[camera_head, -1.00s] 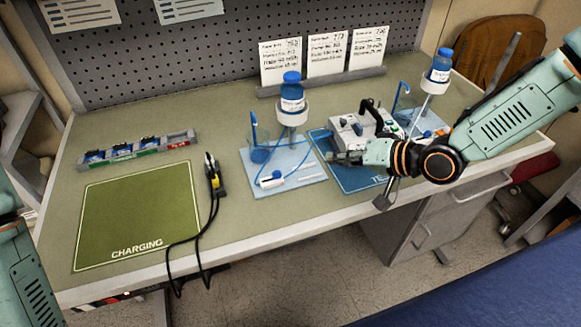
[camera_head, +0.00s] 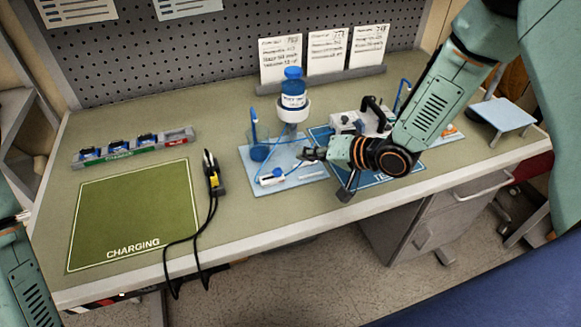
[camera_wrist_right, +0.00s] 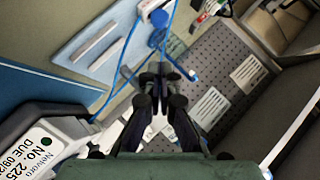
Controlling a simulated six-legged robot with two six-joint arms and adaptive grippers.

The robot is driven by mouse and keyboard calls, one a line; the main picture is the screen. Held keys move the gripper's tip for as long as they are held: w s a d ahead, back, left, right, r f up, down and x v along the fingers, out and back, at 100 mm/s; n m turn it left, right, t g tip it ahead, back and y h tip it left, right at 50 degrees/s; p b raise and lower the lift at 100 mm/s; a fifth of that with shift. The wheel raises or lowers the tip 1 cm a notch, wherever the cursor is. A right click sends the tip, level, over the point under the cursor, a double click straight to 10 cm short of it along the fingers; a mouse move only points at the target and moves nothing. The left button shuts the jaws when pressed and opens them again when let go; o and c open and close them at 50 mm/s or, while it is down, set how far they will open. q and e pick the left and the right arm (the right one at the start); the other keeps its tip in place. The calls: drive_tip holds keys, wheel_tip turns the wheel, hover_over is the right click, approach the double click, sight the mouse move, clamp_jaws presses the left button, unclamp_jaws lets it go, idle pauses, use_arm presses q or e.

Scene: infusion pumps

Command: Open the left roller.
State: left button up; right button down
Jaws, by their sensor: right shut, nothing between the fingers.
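The left roller (camera_head: 272,178), a small white clamp with blue, lies on the light blue base (camera_head: 250,182) of the left stand. A blue tube runs by it, and a blue-capped bottle (camera_head: 293,95) hangs above. My right gripper (camera_head: 313,154) is shut and empty above the right part of that base, to the right of and beyond the roller, apart from it. In the right wrist view my shut fingers (camera_wrist_right: 161,78) show beside the blue tube and base (camera_wrist_right: 75,52); I cannot surely make out the roller there.
A grey pump (camera_head: 345,121) on the blue mat (camera_head: 340,176) is partly hidden by my right arm; it also shows in the wrist view (camera_wrist_right: 42,125). A yellow-black clamp (camera_head: 213,175) with cables lies left of the base. The green charging mat (camera_head: 135,215) is clear.

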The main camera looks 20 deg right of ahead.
sight(277, 172)
drive_tip(key=a+f, duration=0.1)
drive_tip(key=w+a+f, duration=0.1)
drive_tip(key=a+f, duration=0.1)
drive_tip(key=shift+w+a+f, duration=0.2)
drive_tip(key=shift+a+f, duration=0.2)
drive_tip(key=shift+s+d+r, duration=0.1)
drive_tip(key=shift+s+d, duration=0.05)
drive_tip(key=shift+s, duration=0.1)
